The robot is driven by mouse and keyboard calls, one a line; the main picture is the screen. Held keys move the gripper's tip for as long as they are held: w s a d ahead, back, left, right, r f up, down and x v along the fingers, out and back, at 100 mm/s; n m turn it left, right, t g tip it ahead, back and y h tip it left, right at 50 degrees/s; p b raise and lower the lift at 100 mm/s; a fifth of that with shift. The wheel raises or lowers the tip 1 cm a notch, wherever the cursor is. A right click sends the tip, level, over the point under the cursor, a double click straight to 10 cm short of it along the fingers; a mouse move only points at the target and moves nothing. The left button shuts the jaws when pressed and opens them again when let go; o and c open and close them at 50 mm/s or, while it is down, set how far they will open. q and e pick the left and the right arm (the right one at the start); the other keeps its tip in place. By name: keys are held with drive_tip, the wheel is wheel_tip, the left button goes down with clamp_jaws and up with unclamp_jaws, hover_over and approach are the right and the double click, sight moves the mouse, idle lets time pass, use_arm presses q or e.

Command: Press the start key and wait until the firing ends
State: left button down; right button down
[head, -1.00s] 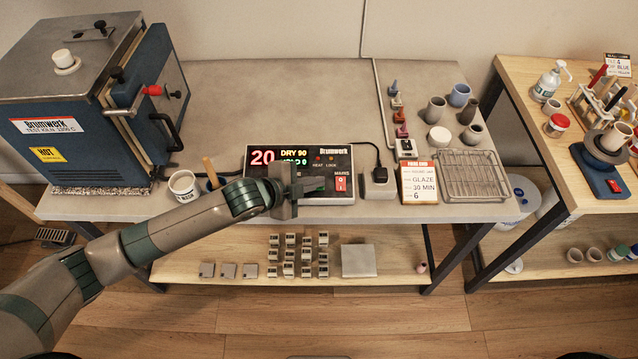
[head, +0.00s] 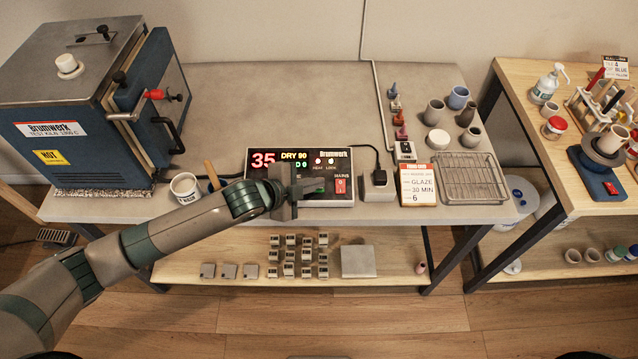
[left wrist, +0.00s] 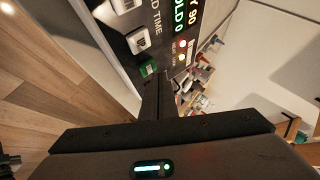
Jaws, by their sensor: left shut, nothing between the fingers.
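The kiln controller (head: 265,161) stands on the grey bench. Its red display reads 35, with "DRY 90" beside it and a green line partly hidden. The heat and lock lamps are lit, and a red mains switch (head: 340,186) sits at its right. The blue kiln (head: 90,110) with a "HOT" label is at the left, its door looking closed. My left gripper (head: 303,187) is shut and empty in front of the controller's lower panel. In the left wrist view, its fingers reach beside a green key (left wrist: 149,68); I cannot tell whether they touch it. My right gripper is not in view.
A white mug (head: 185,187) stands left of the controller. A glaze card (head: 418,186) and a wire rack (head: 472,178) lie to its right, with several small pots behind. The shelf below holds small blocks. The bench's back middle is clear.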

sight(315, 200)
use_arm(q)
drive_tip(key=shift+r, duration=0.25)
drive_tip(key=r+p, duration=0.2)
drive_tip(key=p, duration=0.1)
drive_tip(key=shift+s+r, duration=0.2)
drive_tip(key=shift+s, duration=0.1)
drive_tip(key=shift+s+r, duration=0.15)
drive_tip(key=shift+r, duration=0.4)
drive_tip(key=shift+s+r, duration=0.15)
drive_tip(key=shift+r, duration=0.4)
